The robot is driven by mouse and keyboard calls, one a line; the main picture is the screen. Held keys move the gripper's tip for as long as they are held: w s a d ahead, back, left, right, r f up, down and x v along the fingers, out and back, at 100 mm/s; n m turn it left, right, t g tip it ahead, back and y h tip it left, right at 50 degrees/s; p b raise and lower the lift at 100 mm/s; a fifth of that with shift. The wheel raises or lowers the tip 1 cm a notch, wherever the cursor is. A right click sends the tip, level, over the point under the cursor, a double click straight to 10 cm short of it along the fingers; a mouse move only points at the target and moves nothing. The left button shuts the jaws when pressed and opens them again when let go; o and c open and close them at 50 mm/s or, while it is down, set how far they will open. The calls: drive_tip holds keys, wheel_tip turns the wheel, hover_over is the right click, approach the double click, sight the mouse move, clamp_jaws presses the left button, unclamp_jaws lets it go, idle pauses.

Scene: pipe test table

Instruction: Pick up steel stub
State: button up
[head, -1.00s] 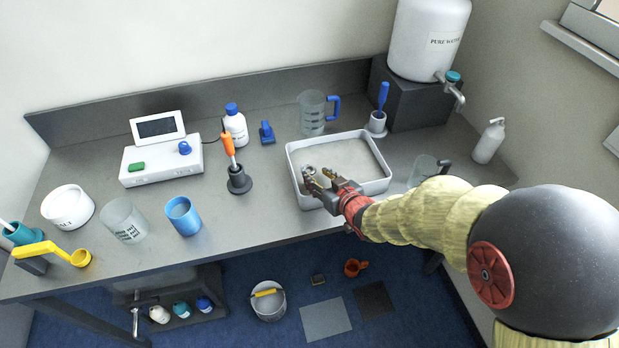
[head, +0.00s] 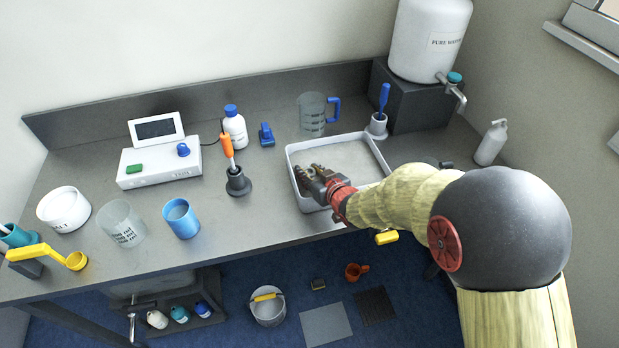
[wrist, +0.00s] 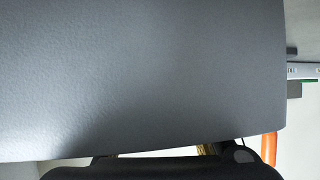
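My gripper (head: 305,171) reaches into the left part of the white-rimmed tray (head: 367,142), low over its floor. The steel stub cannot be made out now; the gripper covers the spot where a small metallic ring-like piece showed a moment ago. The fingers are small and dark here, so I cannot tell whether they are apart or closed on anything. In the wrist view a large textured grey surface (wrist: 150,70) fills most of the picture, and neither the fingertips nor the stub can be told there.
Left of the tray stand an orange-handled tool (head: 228,147) in a dark holder (head: 238,182) and a blue cup (head: 181,219). A clear jug (head: 312,112) and a blue-handled tool (head: 383,97) stand behind.

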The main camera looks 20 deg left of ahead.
drive_tip(key=c, duration=0.6)
clamp_jaws()
drive_tip(key=shift+r, duration=0.1)
